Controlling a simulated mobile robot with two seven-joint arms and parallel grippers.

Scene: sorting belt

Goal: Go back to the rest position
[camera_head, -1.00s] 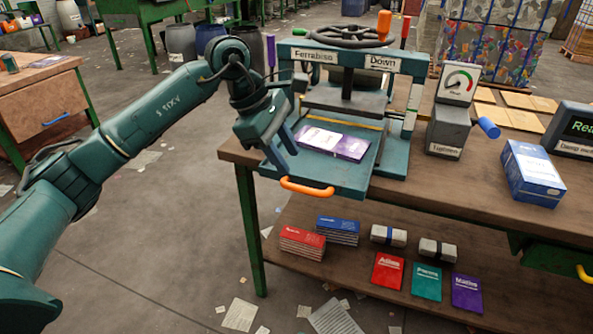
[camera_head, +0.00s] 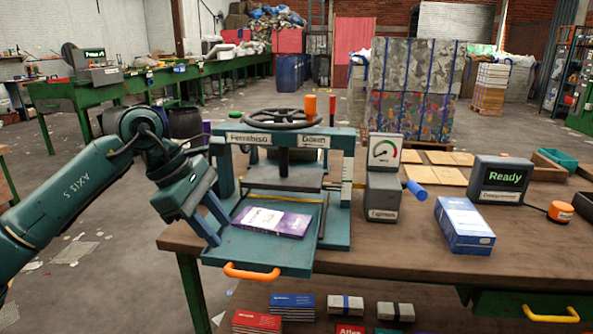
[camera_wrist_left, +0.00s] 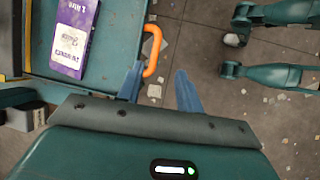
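My left gripper (camera_head: 213,222) hangs at the left side of the teal press, beside its pulled-out tray (camera_head: 245,250). In the left wrist view its two blue fingers (camera_wrist_left: 158,88) are spread apart with nothing between them. My right gripper is not in view.
The press handwheel (camera_head: 285,118) stands above the tray. Book stacks (camera_head: 291,305) lie on the lower shelf. Floor at left is open.

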